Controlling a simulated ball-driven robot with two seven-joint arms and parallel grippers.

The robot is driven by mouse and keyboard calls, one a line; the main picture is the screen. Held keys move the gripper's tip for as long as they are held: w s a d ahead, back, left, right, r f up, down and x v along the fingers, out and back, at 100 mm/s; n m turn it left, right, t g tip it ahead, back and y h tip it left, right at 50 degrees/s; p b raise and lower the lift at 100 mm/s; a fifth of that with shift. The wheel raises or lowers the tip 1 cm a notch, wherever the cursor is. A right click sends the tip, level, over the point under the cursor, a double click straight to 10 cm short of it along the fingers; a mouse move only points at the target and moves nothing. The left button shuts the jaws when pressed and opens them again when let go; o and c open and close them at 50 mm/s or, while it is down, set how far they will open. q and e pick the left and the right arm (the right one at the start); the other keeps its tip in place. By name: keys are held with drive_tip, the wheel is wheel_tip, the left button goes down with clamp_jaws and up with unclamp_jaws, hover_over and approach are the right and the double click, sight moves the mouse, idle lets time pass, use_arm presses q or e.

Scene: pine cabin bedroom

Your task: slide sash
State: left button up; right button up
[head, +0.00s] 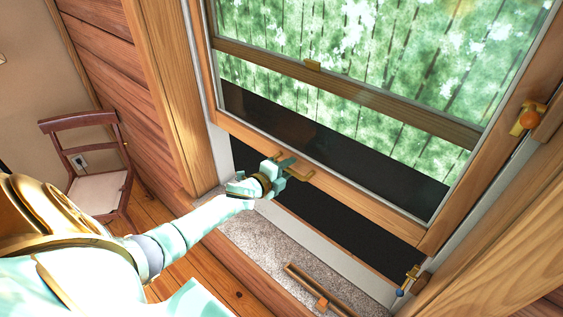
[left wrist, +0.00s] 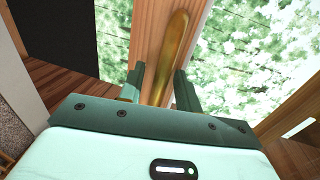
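The wooden window sash (head: 330,180) stands partly raised, with a dark gap (head: 330,220) under its bottom rail. A brass lift handle (head: 294,168) is on that rail. My left gripper (head: 280,173) is at the handle. In the left wrist view, the brass handle (left wrist: 178,50) lies between the two fingers of the left gripper (left wrist: 160,78). The fingers look spread, with the handle nearer the right one; contact cannot be told. My right gripper is not in view.
A brass catch with an orange knob (head: 529,118) is on the right jamb. A lower catch with a blue tip (head: 408,282) is near the sill. A wooden bar (head: 306,287) lies on the speckled sill (head: 255,245). A chair (head: 97,190) stands at left.

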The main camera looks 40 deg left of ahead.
use_arm(q)
drive_tip(key=v, duration=1.6)
drive_tip(key=shift+s+a, duration=0.1)
drive_tip(key=shift+a, duration=0.05)
